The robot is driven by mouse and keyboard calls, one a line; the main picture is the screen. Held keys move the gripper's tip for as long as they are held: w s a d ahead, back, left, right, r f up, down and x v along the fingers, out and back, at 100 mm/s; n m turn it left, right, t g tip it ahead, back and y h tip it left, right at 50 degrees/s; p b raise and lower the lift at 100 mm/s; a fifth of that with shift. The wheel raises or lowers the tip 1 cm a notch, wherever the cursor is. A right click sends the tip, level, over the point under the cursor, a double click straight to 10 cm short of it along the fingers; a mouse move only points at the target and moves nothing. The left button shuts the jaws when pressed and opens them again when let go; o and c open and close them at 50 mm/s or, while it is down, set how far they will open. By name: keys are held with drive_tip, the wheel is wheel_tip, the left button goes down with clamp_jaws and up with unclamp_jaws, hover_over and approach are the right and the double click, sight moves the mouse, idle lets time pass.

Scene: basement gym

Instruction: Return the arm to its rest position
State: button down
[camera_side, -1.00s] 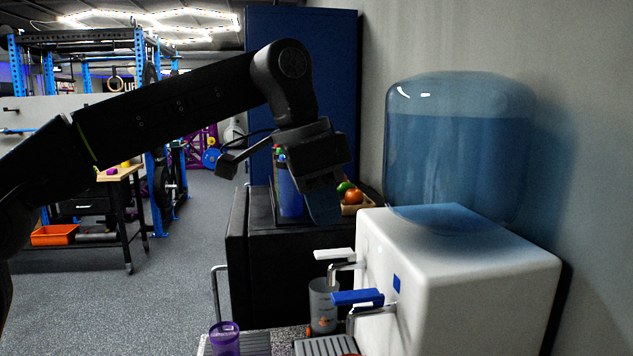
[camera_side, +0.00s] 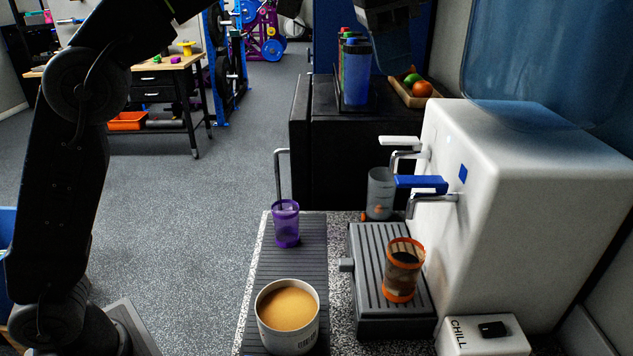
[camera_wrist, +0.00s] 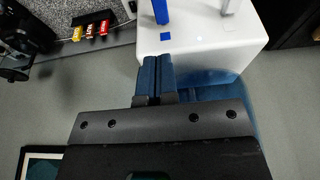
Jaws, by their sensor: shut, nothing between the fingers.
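My gripper (camera_side: 390,42) shows at the top edge of the side view, its upper part cut off by the frame. It hangs left of the large water bottle, in the air, and its blue fingers overlap the view of the dark blue cabinet behind. In the wrist view my gripper (camera_wrist: 157,62) has its two blue fingers pressed together with nothing between them. The white water dispenser (camera_wrist: 196,45) lies beyond the fingertips there. My arm's lower links stand at the left of the side view; the elbow and forearm are partly out of frame.
The white dispenser (camera_side: 520,190) carries the blue water bottle (camera_side: 540,65). An orange-banded cup (camera_side: 403,270) stands on the drip tray (camera_side: 362,290). A purple cup (camera_side: 286,225) and a white cup (camera_side: 288,308) of tan liquid stand left of it. Open floor (camera_side: 215,205) lies further left.

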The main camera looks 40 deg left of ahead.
drive_tip(key=s+a+f+n+t+y, duration=0.1)
drive_tip(key=s+a+f+n, duration=0.15)
drive_tip(key=s+a, duration=0.2)
drive_tip(key=s+a+f+n+t, duration=0.1)
drive_tip(key=s+a+f+n, duration=0.1)
drive_tip(key=s+a+f, duration=0.3)
drive_tip(key=s+a+f+n+t+y, duration=0.1)
drive_tip(key=s+a+f+n, duration=0.3)
drive_tip(key=s+a+f, duration=0.4)
drive_tip(key=s+f, duration=0.3)
drive_tip(key=f, duration=0.3)
drive_tip(key=shift+s+a+f, duration=0.2)
drive_tip(key=shift+f, duration=0.05)
